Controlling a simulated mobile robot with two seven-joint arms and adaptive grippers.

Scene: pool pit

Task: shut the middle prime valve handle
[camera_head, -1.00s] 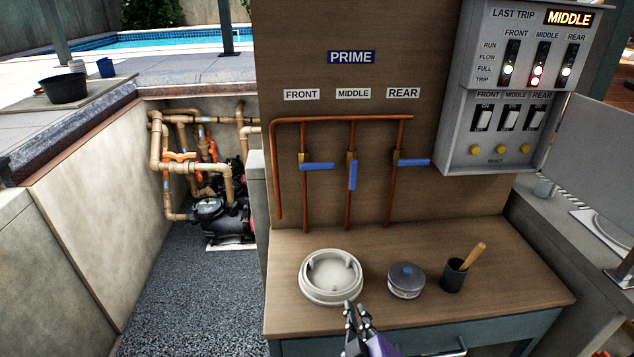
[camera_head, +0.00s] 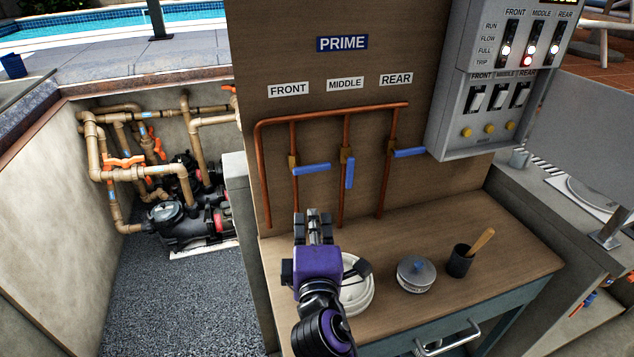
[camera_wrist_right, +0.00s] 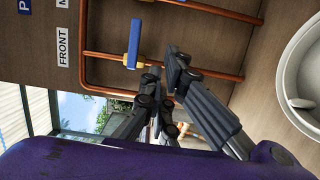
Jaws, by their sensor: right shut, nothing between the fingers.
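The middle prime valve handle (camera_head: 349,172) is blue and points straight down along its copper pipe. The front handle (camera_head: 311,169) and rear handle (camera_head: 410,152) lie sideways across their pipes. My right gripper (camera_head: 313,217) is shut and empty, below the front and middle handles and apart from both. In the right wrist view its fingertips (camera_wrist_right: 162,68) are close together. The front handle (camera_wrist_right: 134,43) is near them there, and part of the middle handle (camera_wrist_right: 170,2) is cut off by the top edge. My left gripper is out of view.
The copper pipes (camera_head: 342,205) stand on the wooden panel above a bench (camera_head: 400,230). A white lid (camera_head: 357,290), partly hidden by my right arm, a small round tin (camera_head: 414,274) and a dark cup (camera_head: 461,261) are on it. A grey switch box (camera_head: 487,100) juts out at right.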

